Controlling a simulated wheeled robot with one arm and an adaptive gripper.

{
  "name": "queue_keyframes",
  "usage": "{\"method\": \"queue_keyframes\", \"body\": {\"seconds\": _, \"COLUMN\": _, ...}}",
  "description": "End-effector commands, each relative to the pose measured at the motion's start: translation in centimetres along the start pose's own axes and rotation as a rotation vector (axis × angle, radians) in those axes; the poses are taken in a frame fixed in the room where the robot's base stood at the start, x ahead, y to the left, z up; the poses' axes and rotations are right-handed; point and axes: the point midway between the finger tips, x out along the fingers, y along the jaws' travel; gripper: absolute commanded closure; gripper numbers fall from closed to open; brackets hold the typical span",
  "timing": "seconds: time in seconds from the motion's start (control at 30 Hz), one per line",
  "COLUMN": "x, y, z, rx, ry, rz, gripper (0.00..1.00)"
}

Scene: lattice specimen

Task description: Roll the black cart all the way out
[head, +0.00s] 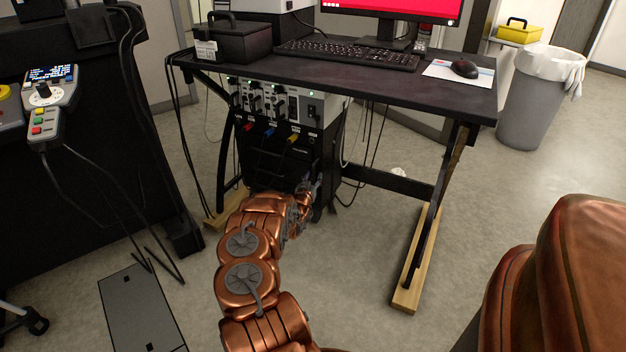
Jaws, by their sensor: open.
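The black cart (272,148) stands under the desk, left of the middle, with its front facing me. Grey electronics with knobs and green lights sit in its upper part, with red, blue and yellow plugs below them. My copper-coloured arm reaches toward the cart from the bottom of the picture. My gripper (311,190) is small and dark in front of the cart's lower right side. It is open, but I cannot tell whether it touches the cart. My arm hides the cart's lower front and most of its base.
The desk (455,98) stands above the cart, its right leg (427,235) on a wooden foot. Cables hang beside the cart. A black test frame (95,140) stands at left, with a grey plate (140,310) on the floor. Floor right of the cart is open.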

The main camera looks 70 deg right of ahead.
Motion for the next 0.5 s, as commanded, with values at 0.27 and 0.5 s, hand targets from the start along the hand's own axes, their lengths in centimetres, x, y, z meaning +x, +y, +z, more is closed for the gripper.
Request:
{"method": "queue_keyframes", "body": {"seconds": 0.27, "x": -0.01, "y": 0.01, "z": 0.01, "rx": 0.000, "ry": -0.001, "rz": 0.000, "gripper": 0.68}}
{"method": "queue_keyframes", "body": {"seconds": 0.5, "x": -0.02, "y": 0.02, "z": 0.02, "rx": 0.000, "ry": -0.001, "rz": 0.000, "gripper": 0.93}}
